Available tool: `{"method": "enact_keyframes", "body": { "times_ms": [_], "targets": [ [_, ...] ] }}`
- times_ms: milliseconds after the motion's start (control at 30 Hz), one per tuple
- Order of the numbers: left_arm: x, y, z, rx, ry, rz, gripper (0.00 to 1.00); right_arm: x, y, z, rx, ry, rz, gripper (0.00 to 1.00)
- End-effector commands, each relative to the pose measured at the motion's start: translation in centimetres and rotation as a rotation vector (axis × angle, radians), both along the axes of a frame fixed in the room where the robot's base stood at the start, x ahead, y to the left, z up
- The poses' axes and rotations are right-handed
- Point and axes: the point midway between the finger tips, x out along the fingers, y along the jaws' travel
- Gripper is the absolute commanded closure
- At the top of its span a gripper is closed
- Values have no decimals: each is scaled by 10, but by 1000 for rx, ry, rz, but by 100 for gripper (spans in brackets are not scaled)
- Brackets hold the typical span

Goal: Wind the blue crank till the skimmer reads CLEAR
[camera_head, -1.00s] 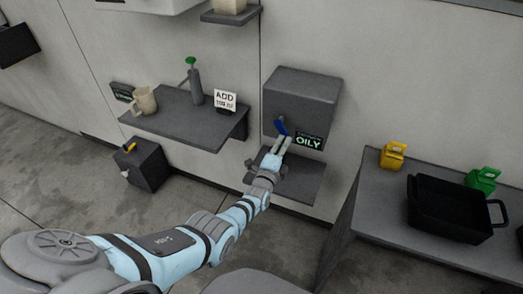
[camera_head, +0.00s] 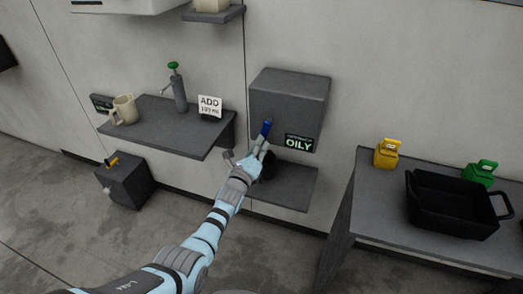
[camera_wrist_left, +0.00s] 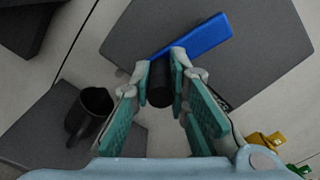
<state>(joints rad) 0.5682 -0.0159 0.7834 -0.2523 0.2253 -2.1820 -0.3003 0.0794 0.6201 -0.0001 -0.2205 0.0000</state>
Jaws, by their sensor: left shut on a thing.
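The skimmer is a dark grey wall box (camera_head: 290,98) with a small display (camera_head: 299,143) at its lower front that reads OILY. The blue crank (camera_head: 266,128) is on the box's front, left of the display. In the left wrist view the blue crank arm (camera_wrist_left: 200,38) slants up to the right, with a black knob (camera_wrist_left: 160,85) at its lower end. My left gripper (camera_head: 261,146) is shut on this knob, one finger on each side; its fingers (camera_wrist_left: 162,90) also show in the left wrist view. My right gripper is out of view.
A shelf under the skimmer (camera_head: 295,188) holds a dark mug (camera_wrist_left: 90,108). A left shelf (camera_head: 165,128) holds a beige mug (camera_head: 124,109), a green-topped pump (camera_head: 178,90) and an ADD card (camera_head: 209,106). At right, a table (camera_head: 385,210) bears a black crate (camera_head: 455,208) and yellow and green containers.

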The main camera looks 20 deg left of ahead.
Motion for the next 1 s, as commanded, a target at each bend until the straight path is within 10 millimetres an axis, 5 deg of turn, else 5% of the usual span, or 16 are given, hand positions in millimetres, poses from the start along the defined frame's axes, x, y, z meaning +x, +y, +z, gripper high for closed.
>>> {"method": "enact_keyframes", "body": {
  "times_ms": [733,767,867,1000],
  "targets": [
    [0,7,3,95,-8,2,100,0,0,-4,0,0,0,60],
    [0,7,3,95,-8,2,80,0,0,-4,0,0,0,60],
    [0,6,3,95,-8,1,64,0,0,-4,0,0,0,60],
    [1,6,3,94,-9,0,64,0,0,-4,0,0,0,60]
  ]
}}
